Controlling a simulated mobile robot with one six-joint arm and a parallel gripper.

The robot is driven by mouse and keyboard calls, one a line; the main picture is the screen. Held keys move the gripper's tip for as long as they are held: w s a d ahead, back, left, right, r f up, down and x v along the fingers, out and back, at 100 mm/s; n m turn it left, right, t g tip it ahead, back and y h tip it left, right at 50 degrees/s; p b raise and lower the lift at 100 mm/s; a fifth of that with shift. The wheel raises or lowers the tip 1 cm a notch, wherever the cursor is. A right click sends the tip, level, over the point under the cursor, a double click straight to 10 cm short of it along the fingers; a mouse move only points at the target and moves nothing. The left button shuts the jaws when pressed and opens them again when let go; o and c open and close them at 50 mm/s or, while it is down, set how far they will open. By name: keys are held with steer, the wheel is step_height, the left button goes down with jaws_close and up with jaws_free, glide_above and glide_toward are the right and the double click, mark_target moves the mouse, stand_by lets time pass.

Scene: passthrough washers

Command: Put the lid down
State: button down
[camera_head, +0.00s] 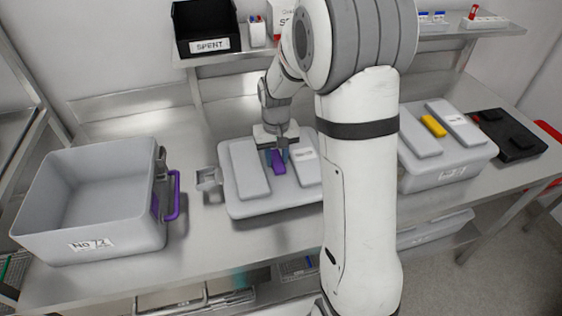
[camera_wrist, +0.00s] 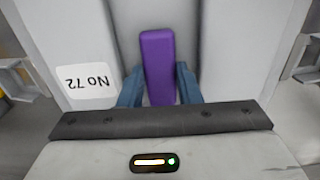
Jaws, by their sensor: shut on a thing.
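The grey lid (camera_head: 286,207) with raised side panels and a purple handle (camera_head: 278,161) is at the middle of the bench, just right of the open box. My gripper (camera_head: 277,157) is above the lid with its blue fingers on either side of the purple handle. In the wrist view my gripper (camera_wrist: 160,88) is shut on the purple handle (camera_wrist: 159,62), and the lid's "No 72" label (camera_wrist: 87,82) shows at left. Whether the lid touches the bench cannot be told. The open grey box (camera_head: 97,231), labelled "No 72", stands at the left with a purple latch (camera_head: 176,195).
A lidded grey box with a yellow handle (camera_head: 433,126) stands at the right behind my arm. A black case (camera_head: 508,137) is beyond it. A shelf above holds a black "SPENT" bin (camera_head: 206,27). Bare bench (camera_head: 158,276) lies in front of the open box.

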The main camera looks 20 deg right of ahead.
mark_target(277, 160)
steer(key=shift+f, duration=1.6)
steer(key=c, duration=1.1)
jaws_free()
steer(key=shift+s, duration=0.1)
steer(key=shift+o, duration=0.2)
step_height(277, 160, up, 12)
steer(key=s+r+t, duration=0.1)
steer(key=s+r, duration=0.1)
steer(key=s, duration=0.9)
steer(key=s+r+t, duration=0.2)
steer(key=s, duration=0.9)
steer(key=shift+d, duration=0.25)
